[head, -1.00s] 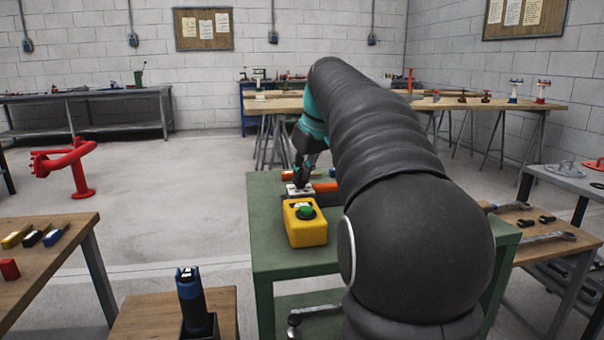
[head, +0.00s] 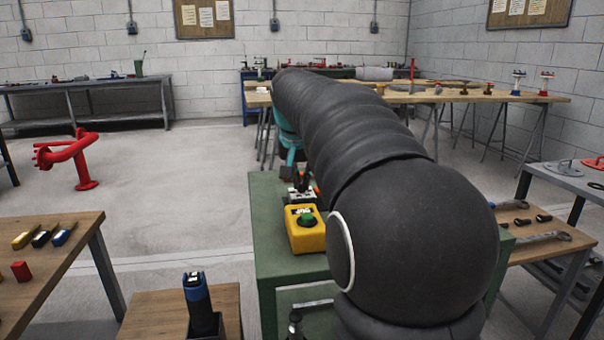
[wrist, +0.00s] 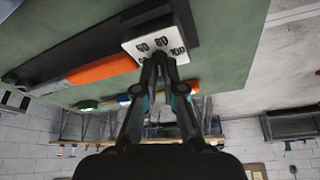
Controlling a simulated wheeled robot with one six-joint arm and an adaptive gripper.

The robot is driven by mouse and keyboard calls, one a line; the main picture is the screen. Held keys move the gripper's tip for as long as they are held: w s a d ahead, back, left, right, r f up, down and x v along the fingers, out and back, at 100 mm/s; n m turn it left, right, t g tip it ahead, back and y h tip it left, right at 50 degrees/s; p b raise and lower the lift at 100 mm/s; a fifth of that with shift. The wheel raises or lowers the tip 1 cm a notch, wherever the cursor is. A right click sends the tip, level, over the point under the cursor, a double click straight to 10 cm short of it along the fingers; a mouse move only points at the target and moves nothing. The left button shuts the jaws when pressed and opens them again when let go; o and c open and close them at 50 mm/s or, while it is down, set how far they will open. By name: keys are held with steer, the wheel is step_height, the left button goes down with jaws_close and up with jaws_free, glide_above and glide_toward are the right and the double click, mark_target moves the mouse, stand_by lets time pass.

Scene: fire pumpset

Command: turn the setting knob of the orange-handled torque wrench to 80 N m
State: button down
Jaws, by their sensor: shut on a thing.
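The orange-handled torque wrench shows its orange handle (wrist: 100,70) in the wrist view, beside a long dark bar on the green bench. At the handle's end is a white scale plate (wrist: 150,42) with printed numbers; 80 and 100 seem readable, another is unclear. My gripper (wrist: 162,62) has its fingertips together at the plate's edge, shut on the setting knob, which the fingertips hide. I cannot read the knob's setting. In the head view the plate (head: 299,197) shows behind the yellow box, and my arm hides most of the wrench and gripper.
A yellow box with a green button (head: 305,229) stands on the green bench (head: 290,264), close in front of the plate. A wooden table (head: 60,245) is at left, a blue-topped tool (head: 197,293) in front. Open floor lies left of the bench.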

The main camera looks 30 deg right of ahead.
steer(key=shift+m+p, duration=0.3)
steer(key=shift+m, duration=0.5)
steer(key=shift+h, duration=0.3)
steer(key=c, duration=1.3)
jaws_free()
steer(key=v, duration=1.2)
steer(key=shift+w+d+r, duration=0.1)
steer(key=shift+w, duration=0.15)
